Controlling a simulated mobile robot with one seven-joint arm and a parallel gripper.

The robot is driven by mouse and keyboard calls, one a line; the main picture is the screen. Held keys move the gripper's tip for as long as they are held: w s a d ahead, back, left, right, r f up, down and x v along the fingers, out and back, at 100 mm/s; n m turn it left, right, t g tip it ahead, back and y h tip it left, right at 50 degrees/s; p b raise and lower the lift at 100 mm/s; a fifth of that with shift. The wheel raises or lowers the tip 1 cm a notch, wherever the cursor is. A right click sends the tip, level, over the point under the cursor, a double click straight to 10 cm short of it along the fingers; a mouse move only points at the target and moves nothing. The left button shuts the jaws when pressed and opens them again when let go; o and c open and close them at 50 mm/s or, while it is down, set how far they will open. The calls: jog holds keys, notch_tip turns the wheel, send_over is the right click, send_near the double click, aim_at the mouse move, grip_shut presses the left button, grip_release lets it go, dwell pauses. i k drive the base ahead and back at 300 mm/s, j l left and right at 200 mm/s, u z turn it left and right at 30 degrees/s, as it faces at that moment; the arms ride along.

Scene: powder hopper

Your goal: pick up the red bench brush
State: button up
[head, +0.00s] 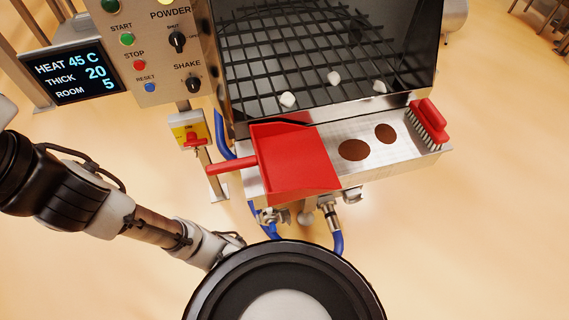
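The red bench brush (433,117) is at the right end of the metal ledge (357,182) in front of the hopper. Its red back faces up and to the right, and its pale bristles show on its left side. It appears to rest on or against the ledge's right end; the exact contact is unclear. My arm comes in from the left and runs out of sight behind a large round dark part at the bottom. My gripper is not in view, so whether it is open or shut does not show.
A red dustpan (300,162) lies on the ledge's left part, its handle sticking out left. Two brown round spots (354,150) lie between pan and brush. The hopper's grid (310,65) holds white lumps. A control panel (150,50) stands left.

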aim_at(429, 123)
jog(key=l+z, duration=0.35)
jog(key=i+l+z, duration=0.15)
jog(key=z, duration=0.2)
jog(key=i, duration=0.5)
